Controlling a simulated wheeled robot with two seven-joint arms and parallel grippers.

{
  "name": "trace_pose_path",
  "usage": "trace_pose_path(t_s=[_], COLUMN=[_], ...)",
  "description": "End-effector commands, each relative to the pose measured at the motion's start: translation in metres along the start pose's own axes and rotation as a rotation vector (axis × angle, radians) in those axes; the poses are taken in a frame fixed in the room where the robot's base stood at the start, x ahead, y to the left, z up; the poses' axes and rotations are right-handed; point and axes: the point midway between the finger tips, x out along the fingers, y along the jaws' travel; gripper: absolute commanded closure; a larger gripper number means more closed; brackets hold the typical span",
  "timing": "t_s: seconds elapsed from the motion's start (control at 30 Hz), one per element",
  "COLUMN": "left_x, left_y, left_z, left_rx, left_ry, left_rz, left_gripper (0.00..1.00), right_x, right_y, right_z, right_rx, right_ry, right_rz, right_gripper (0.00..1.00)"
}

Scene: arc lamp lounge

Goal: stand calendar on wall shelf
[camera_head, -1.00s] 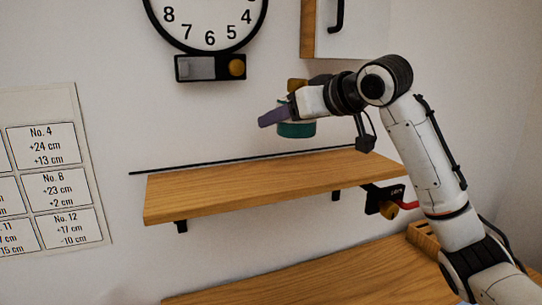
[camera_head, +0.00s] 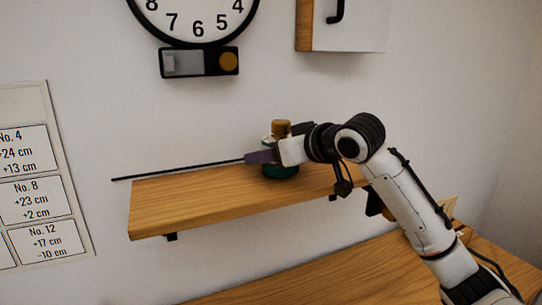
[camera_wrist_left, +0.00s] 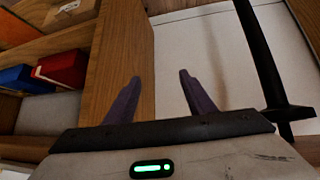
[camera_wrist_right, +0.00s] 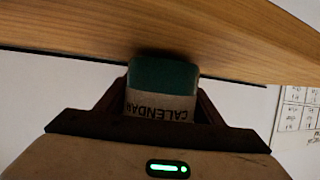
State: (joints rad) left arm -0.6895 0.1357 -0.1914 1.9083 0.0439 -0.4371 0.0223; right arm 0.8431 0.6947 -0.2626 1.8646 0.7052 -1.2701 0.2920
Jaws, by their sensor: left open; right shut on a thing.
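The calendar (camera_wrist_right: 160,104) is a small green and cream object with the word CALENDAR on it. My right gripper (camera_wrist_right: 160,95) is shut on it, with one finger on each side. In the head view the calendar's green base (camera_head: 280,172) is at the wooden wall shelf (camera_head: 190,202), near its right part. It looks low against the shelf top; I cannot tell if it touches. My right gripper (camera_head: 262,156) partly hides it. My left gripper (camera_wrist_left: 155,95) is open and empty in the left wrist view, and out of the head view.
A thin black rail (camera_head: 180,171) runs along the wall behind the shelf. A clock (camera_head: 195,18) hangs above. A wooden surface (camera_head: 330,275) lies below. Red (camera_wrist_left: 66,68) and blue (camera_wrist_left: 25,78) objects sit near my left gripper. The shelf's left part is clear.

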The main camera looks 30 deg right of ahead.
Motion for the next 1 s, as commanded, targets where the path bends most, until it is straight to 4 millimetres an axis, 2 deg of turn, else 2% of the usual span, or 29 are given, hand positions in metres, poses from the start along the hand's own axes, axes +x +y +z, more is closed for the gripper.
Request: trace_pose_path(t_s=[0.43,0.47,0.53,0.87,1.0], left_x=[0.001,0.001,0.001,0.001,0.003], left_y=[0.0,0.0,-0.001,-0.001,-0.001], left_z=[-0.003,-0.003,-0.004,-0.005,-0.003], left_rx=[0.001,0.001,0.001,0.001,0.001], left_ry=[0.005,0.006,0.007,0.008,0.009], left_rz=[0.0,0.0,0.0,-0.001,-0.001], left_gripper=[0.51,0.51,0.51,0.51,0.51], right_x=[0.002,0.003,0.003,0.002,-0.01], right_y=[0.0,0.0,0.0,0.0,0.001], right_z=[0.006,0.007,0.007,0.005,0.005], right_rx=[-0.001,-0.001,-0.001,-0.001,-0.003], right_ry=[0.006,0.003,0.002,0.003,0.004], right_rz=[0.001,0.001,0.001,0.001,0.001], right_gripper=[0.74,0.34,0.22,0.2,0.2])
